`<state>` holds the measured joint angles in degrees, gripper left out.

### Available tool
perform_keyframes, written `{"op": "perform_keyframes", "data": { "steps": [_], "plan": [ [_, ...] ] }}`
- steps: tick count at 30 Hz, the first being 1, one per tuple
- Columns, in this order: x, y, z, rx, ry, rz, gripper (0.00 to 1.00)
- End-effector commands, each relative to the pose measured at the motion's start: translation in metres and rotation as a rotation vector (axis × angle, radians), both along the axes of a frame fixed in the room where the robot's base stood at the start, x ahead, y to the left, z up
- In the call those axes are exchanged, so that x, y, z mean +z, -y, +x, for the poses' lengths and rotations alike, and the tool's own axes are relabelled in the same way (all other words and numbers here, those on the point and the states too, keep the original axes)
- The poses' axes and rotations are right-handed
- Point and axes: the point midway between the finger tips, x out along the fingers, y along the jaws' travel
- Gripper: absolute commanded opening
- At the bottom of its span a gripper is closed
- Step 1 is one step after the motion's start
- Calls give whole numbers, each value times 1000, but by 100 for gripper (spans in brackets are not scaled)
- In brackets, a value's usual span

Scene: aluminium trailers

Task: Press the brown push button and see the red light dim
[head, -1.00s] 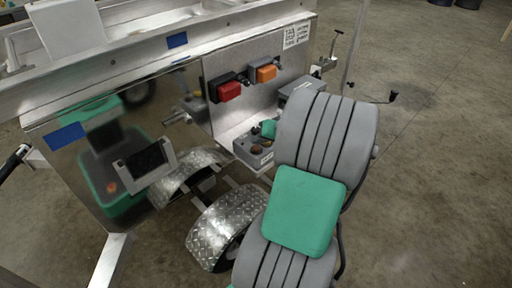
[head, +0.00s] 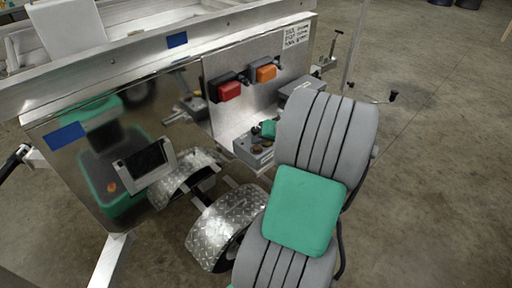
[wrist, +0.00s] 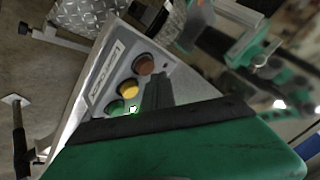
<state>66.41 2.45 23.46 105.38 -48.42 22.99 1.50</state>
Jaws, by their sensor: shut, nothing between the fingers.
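The brown push button (wrist: 143,64) is the farthest of three in a row on a grey control box (wrist: 105,75) in the wrist view. A yellow button (wrist: 128,89) and a green button (wrist: 116,107) sit beside it. In the head view the box (head: 243,153) is low against the trailer side. My gripper (wrist: 157,84) is shut and empty, its dark fingers over the box just right of the brown and yellow buttons. Contact with a button cannot be told. The red light (head: 229,92) is on the trailer panel; whether it is lit is unclear.
An orange light (head: 266,73) is right of the red one. My grey and green arm covers the area right of the box. Concrete floor (head: 435,150) is open at the right.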

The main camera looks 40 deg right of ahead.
Motion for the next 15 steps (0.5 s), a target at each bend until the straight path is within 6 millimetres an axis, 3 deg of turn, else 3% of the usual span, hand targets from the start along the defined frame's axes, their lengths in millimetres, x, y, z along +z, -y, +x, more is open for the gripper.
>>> {"op": "perform_keyframes", "data": {
  "steps": [15],
  "plan": [
    [-8,0,0,0,0,0,0]
  ]
}}
